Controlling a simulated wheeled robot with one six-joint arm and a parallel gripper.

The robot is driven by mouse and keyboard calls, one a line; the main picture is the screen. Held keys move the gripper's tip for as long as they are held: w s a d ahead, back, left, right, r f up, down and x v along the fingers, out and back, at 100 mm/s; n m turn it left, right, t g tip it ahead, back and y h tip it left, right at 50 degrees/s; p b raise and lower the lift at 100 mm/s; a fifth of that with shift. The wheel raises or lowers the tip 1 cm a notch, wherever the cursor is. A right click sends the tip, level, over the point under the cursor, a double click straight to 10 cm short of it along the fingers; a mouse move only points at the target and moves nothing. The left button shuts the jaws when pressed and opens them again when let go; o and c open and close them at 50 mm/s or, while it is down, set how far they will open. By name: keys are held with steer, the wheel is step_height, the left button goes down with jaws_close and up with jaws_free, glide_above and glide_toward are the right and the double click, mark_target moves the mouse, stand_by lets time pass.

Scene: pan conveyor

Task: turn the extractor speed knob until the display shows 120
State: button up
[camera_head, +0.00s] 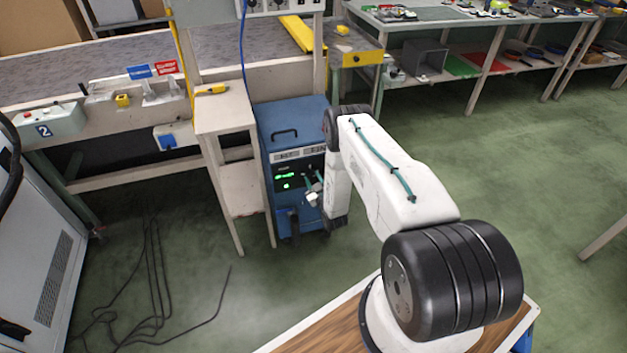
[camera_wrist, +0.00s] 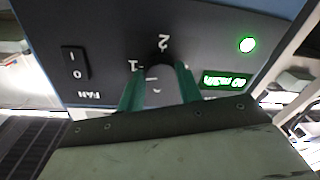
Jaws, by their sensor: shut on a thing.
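The extractor is a blue cabinet (camera_head: 292,118) with a dark front panel, standing on the floor beside a small shelf. The wrist view shows its panel upside down. My gripper (camera_wrist: 160,86) has its two green fingers on either side of the dark speed knob (camera_wrist: 160,72), shut on it. Dial marks 1 and 2 show around the knob; the fingers and gripper body hide the rest. The green display (camera_wrist: 225,81) is partly cut off by the gripper and seems to read 60, though it is hard to read. In the head view my gripper (camera_head: 312,184) is at the panel.
A FAN rocker switch (camera_wrist: 75,63) and a lit round green lamp (camera_wrist: 247,45) are on the same panel. A pale shelf stand (camera_head: 225,113) stands close left of the extractor. Black cables (camera_head: 155,290) lie on the floor at left. The green floor at right is mostly open.

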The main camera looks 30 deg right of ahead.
steer(key=m, duration=0.5)
steer(key=shift+a+f+m, duration=0.1)
steer(key=shift+a+m, duration=0.05)
steer(key=shift+m, duration=0.25)
steer(key=shift+a+m+h, duration=0.1)
steer(key=shift+m+h, duration=0.3)
steer(key=shift+m, duration=1.9)
steer(key=o, duration=1)
steer(key=v, duration=0.7)
steer(key=shift+s, duration=0.4)
steer(key=shift+a+f, duration=0.1)
steer(key=shift+a, duration=0.05)
